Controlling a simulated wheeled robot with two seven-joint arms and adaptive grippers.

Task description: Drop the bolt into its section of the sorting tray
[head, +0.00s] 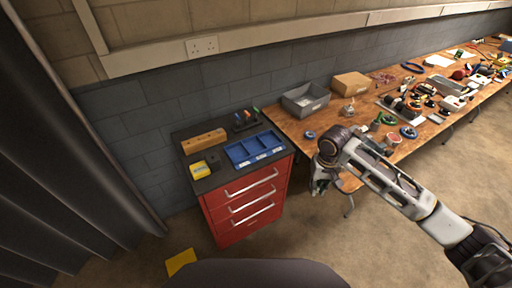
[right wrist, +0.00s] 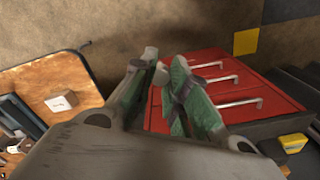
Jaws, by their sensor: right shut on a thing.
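The blue sorting tray (head: 232,155) lies on the black top of the red drawer cabinet, with divided sections and pale labels along its front. My right gripper (head: 318,188) hangs right of the cabinet, beside the wooden bench's front edge, apart from the tray. In the right wrist view its green-padded fingers (right wrist: 163,68) are closed on a small grey piece (right wrist: 160,76), which looks like the bolt and is mostly hidden by the fingers. The red cabinet shows behind them. My left gripper is not in view.
The red cabinet (head: 245,205) also carries a wooden block (head: 203,140), a yellow item (head: 200,170) and a dark tool holder (head: 245,121). The bench (head: 290,125) holds a grey bin (head: 305,99), a cardboard box (head: 351,83) and many tools. Floor in front is open.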

